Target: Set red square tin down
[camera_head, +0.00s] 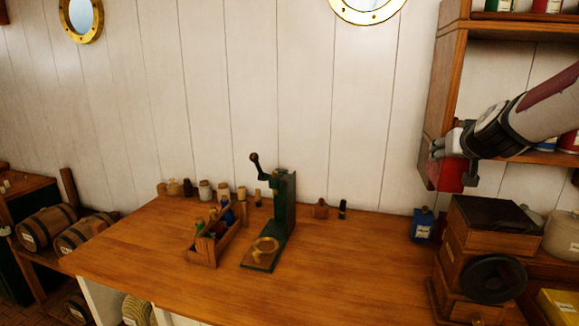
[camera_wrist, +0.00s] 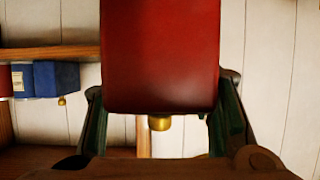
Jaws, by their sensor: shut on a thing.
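The red square tin (camera_head: 449,175) is held in my gripper (camera_head: 448,158) at the right of the head view, high above the right part of the wooden counter (camera_head: 345,262). In the wrist view the red tin (camera_wrist: 160,55) fills the middle, between the two dark green fingers of my gripper (camera_wrist: 160,115). A small brass knob shows at its lower edge. The gripper is shut on the tin. The tin is in front of the side of the wooden shelf unit (camera_head: 440,110) in the head view; whether it touches the unit I cannot tell.
A wooden box mill with a dark wheel (camera_head: 494,279) and a blue tin (camera_head: 422,224) stand at the counter's right. A green hand press (camera_head: 281,215) and a bottle caddy (camera_head: 213,246) stand left of centre. Small jars line the wall. The counter's middle right is clear.

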